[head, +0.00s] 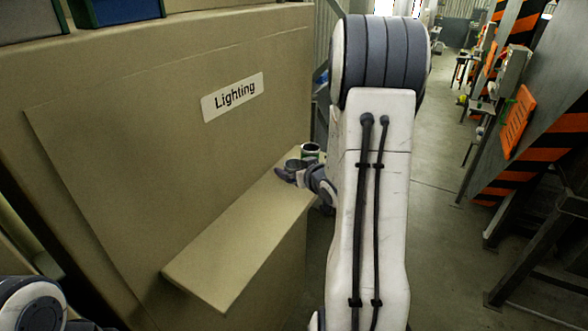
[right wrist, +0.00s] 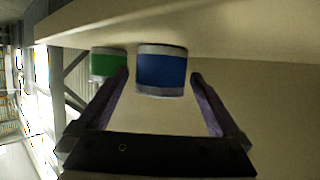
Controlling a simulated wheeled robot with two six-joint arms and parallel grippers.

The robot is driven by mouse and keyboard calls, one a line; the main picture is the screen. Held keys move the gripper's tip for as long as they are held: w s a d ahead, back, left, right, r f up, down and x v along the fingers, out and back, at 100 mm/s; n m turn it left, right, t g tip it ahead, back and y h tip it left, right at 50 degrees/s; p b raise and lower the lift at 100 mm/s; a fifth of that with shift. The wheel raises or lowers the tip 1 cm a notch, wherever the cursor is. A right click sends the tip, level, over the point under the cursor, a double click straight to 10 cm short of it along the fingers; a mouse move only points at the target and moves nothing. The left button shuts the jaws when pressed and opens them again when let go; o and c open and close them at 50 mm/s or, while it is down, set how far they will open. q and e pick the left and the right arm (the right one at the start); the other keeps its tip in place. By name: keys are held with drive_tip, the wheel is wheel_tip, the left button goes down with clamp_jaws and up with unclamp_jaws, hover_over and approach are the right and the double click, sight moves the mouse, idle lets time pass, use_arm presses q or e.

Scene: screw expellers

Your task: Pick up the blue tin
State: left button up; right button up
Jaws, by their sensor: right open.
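The blue tin (right wrist: 162,72), with a pale metal rim, is in the middle of the right wrist view, which looks upside down. It stands on the beige shelf (head: 235,250). My right gripper (right wrist: 159,78) is open, with one finger on each side of the blue tin and gaps between. In the head view my right gripper (head: 287,173) is at the shelf's far end and largely hides the blue tin. A green tin (right wrist: 106,64) stands beside the blue one, close to one finger; it also shows in the head view (head: 311,151). My left gripper is out of view.
The shelf juts from a beige cabinet wall (head: 150,150) with a "Lighting" label (head: 233,97). Most of the near shelf is bare. Blue and grey bins sit on top of the cabinet. An aisle with orange-and-black striped machinery (head: 530,120) lies to the right.

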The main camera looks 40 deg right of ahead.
drive_tip(key=shift+w+f, duration=0.1)
drive_tip(key=shift+w, duration=0.15)
drive_tip(key=c, duration=1.4)
